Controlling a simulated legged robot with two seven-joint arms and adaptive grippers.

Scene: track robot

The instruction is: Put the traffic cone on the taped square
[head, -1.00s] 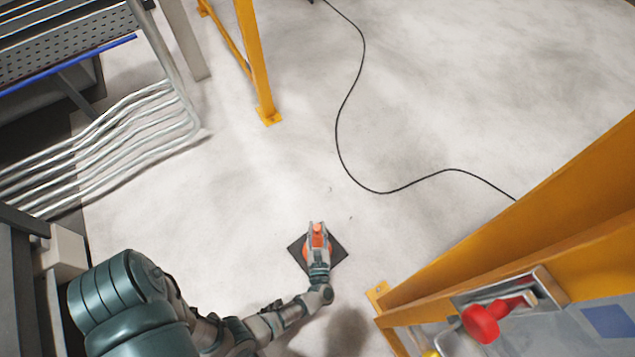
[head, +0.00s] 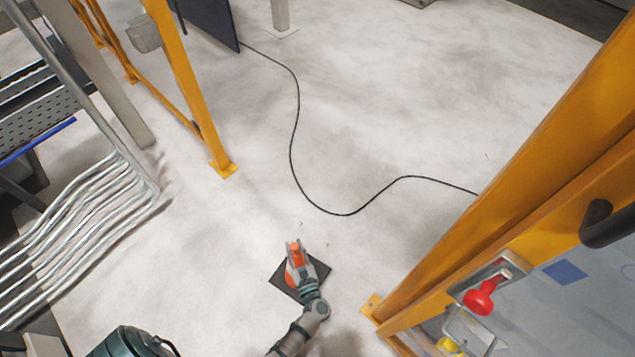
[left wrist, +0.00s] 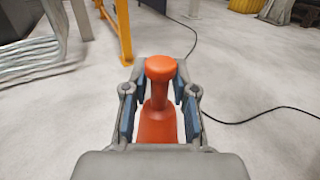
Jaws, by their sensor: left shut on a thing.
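The orange traffic cone (head: 292,272) with its dark square base (head: 318,270) shows in the head view at lower middle. My left gripper (head: 295,250) is shut on the cone near its top. In the left wrist view the cone (left wrist: 158,115) stands upright between the two fingers of my left gripper (left wrist: 160,85). I cannot tell whether the base touches the floor. No taped square shows in these frames. My right gripper is not in view.
A black cable (head: 294,150) winds across the pale floor. A yellow frame post (head: 190,90) stands at left, near silver pipes (head: 85,225). The middle floor is open.

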